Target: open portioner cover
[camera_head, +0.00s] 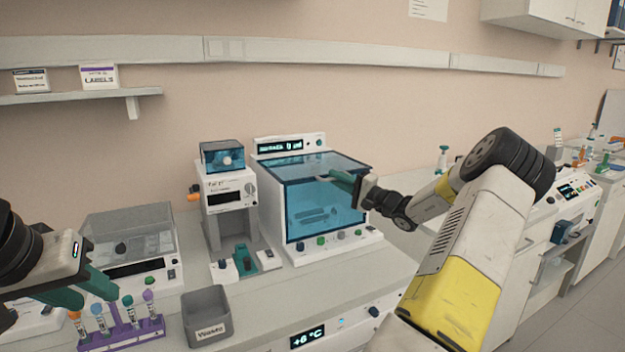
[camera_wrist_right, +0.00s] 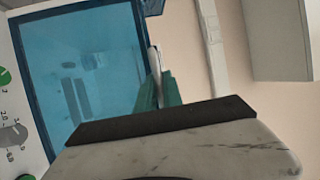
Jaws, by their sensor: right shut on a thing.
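A white bench device with a large clear blue cover (camera_head: 325,208) stands in the middle of the head view. I take this cover as the portioner cover; it looks closed over the device. In the right wrist view the blue cover (camera_wrist_right: 85,75) fills the left side. My right gripper (camera_head: 342,176) is shut on a light handle (camera_wrist_right: 154,62) at the cover's upper edge, its green fingers on either side of it. My left gripper (camera_head: 84,290) is at the lower left, green fingers apart, open and empty beside the tube rack.
A purple rack (camera_head: 122,333) with several capped tubes stands below my left gripper. A grey waste bin (camera_head: 207,316) is to its right. A dispenser with a small blue box (camera_head: 222,155) stands left of the portioner, and a clear-lidded device (camera_head: 130,235) further left.

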